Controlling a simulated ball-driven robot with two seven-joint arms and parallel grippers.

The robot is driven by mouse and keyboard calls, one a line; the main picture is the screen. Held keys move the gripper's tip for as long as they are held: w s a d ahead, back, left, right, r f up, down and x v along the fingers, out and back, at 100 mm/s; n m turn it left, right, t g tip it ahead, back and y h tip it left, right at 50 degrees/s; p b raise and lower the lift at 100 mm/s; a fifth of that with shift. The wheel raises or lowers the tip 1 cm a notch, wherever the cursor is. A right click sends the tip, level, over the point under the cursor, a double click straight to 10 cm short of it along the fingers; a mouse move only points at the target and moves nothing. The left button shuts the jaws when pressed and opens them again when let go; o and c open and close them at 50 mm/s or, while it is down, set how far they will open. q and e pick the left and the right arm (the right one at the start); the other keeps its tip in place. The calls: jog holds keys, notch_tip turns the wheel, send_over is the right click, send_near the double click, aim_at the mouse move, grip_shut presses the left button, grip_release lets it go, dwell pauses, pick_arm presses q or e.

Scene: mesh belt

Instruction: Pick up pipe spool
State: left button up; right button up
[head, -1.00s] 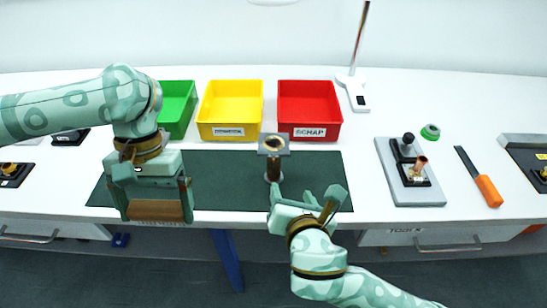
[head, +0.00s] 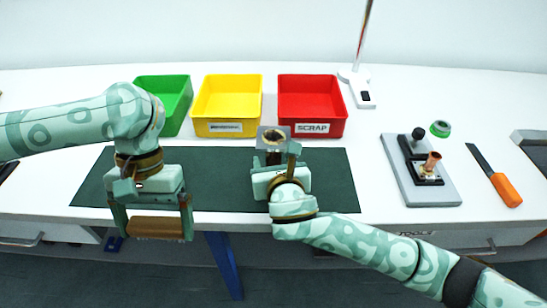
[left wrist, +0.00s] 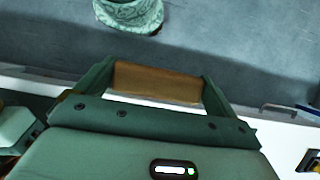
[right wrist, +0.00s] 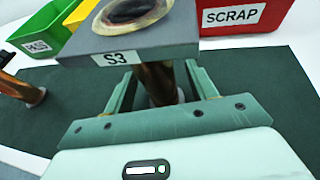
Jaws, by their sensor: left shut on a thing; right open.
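The pipe spool, a brown upright pipe (right wrist: 158,84) with a grey square top plate (right wrist: 130,35) labelled S3, stands on the dark green mat. Its plate also shows in the head view (head: 273,139). My right gripper (head: 283,160) is open, and in the right wrist view (right wrist: 152,90) its fingers lie on either side of the pipe, below the plate. I cannot tell whether they touch it. My left gripper (head: 155,228) is shut on a brown cylinder (left wrist: 155,82), held crosswise between its fingers near the table's front edge.
Green (head: 172,116), yellow (head: 228,104) and red (head: 311,103) bins stand behind the mat (head: 215,178); the red one reads SCRAP. A grey fixture board (head: 428,185), a green ring (head: 440,128) and an orange-handled tool (head: 505,190) lie to the right.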

pick_arm(q)
jog(key=shift+f, duration=0.15)
pick_arm(e)
jog(key=shift+w+f, duration=0.1)
jog(key=shift+w, duration=0.15)
pick_arm(q)
jog(key=shift+s, duration=0.1)
pick_arm(e)
jog(key=shift+s+r, duration=0.15)
jog(key=shift+r, duration=0.05)
grip_shut()
